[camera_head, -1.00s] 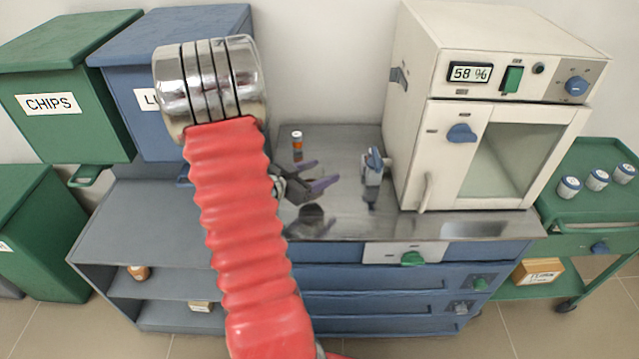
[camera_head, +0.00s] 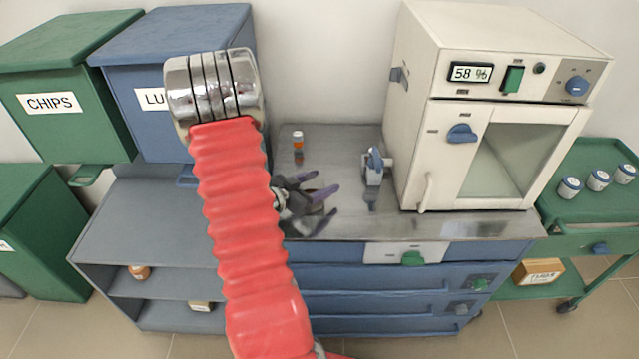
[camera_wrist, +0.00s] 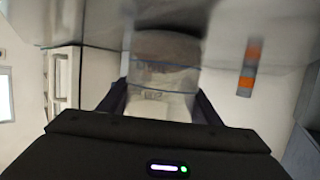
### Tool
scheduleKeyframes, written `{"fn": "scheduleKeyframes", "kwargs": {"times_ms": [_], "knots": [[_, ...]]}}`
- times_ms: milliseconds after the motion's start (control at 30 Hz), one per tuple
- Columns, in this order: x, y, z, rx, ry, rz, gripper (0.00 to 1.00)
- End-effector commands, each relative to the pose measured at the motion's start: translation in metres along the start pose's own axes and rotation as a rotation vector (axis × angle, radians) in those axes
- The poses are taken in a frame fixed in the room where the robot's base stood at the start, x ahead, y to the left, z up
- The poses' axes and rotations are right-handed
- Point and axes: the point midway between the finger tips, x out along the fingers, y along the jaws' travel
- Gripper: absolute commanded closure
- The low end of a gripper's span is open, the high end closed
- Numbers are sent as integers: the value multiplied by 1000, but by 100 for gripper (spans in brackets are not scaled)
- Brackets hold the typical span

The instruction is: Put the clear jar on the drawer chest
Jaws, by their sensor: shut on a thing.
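The clear jar (camera_wrist: 165,85) is see-through with dark lines around it and stands between my fingers in the wrist view. My gripper (camera_wrist: 160,103) is shut on it. In the head view my gripper (camera_head: 322,203) is low over the front left of the steel top of the blue drawer chest (camera_head: 375,285). There the jar is small and mostly hidden by the purple-tipped fingers. I cannot tell whether it touches the steel top.
The white furnace (camera_head: 480,120) fills the chest's right side. A grey shelf unit (camera_head: 125,235) adjoins on the left.

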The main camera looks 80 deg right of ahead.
Motion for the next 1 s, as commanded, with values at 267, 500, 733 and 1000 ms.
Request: {"fn": "scheduleKeyframes", "kwargs": {"times_ms": [267, 500, 733, 1000], "knots": [[1, 0, 2, 0, 0, 1, 37], [1, 0, 2, 0, 0, 1, 24], [1, 0, 1, 0, 0, 1, 24], [-19, -1, -1, 0, 1, -2, 24]]}}
